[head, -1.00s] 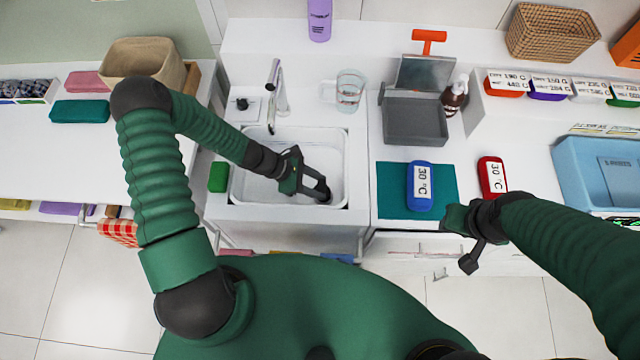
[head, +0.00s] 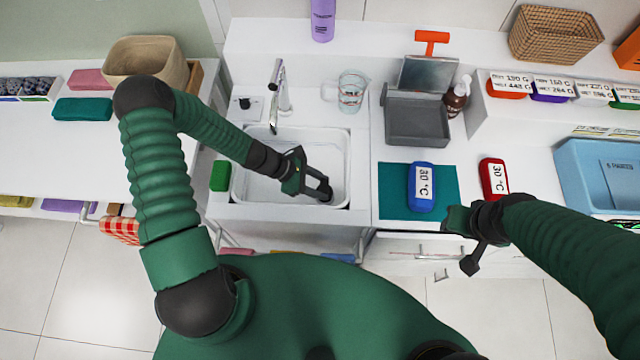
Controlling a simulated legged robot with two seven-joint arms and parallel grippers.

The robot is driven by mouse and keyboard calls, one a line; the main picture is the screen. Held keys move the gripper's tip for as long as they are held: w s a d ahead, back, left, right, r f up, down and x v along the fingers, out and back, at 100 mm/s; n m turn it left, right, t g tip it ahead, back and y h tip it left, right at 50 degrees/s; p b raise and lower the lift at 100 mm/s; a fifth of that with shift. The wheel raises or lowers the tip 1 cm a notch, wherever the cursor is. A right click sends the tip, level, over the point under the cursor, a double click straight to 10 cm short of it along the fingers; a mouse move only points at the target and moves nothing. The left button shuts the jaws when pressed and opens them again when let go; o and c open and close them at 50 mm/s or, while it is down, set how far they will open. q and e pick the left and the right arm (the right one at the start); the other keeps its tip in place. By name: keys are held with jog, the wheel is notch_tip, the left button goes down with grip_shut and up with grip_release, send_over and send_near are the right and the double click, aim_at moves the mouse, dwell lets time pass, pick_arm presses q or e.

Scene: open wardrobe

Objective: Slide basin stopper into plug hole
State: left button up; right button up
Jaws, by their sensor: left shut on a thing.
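The white basin (head: 240,184) is set in the counter at the centre left. My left gripper (head: 324,191) reaches down into the right part of the basin, near its front right corner. It is shut on the small dark basin stopper (head: 326,197), which is mostly covered by the fingers. The plug hole cannot be made out; I cannot tell whether the stopper touches the basin floor. My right gripper (head: 462,240) hangs in front of the counter, right of the basin, away from the stopper; its finger opening is unclear.
A tap (head: 276,90) stands behind the basin, with a glass jug (head: 351,92) to its right. A green block (head: 220,176) sits at the basin's left edge. A blue labelled block (head: 421,200) on a teal mat (head: 390,194) and a red block (head: 493,165) lie to the right.

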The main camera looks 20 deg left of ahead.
pick_arm(q)
jog(key=shift+d, duration=0.15)
jog(key=shift+d, duration=0.2)
jog(key=shift+a+f, duration=0.1)
jog(key=shift+f+b, duration=0.35)
jog(key=shift+f+b, duration=0.55)
jog(key=shift+f, duration=0.2)
jog(key=o, duration=1.5)
jog(key=shift+r, duration=0.1)
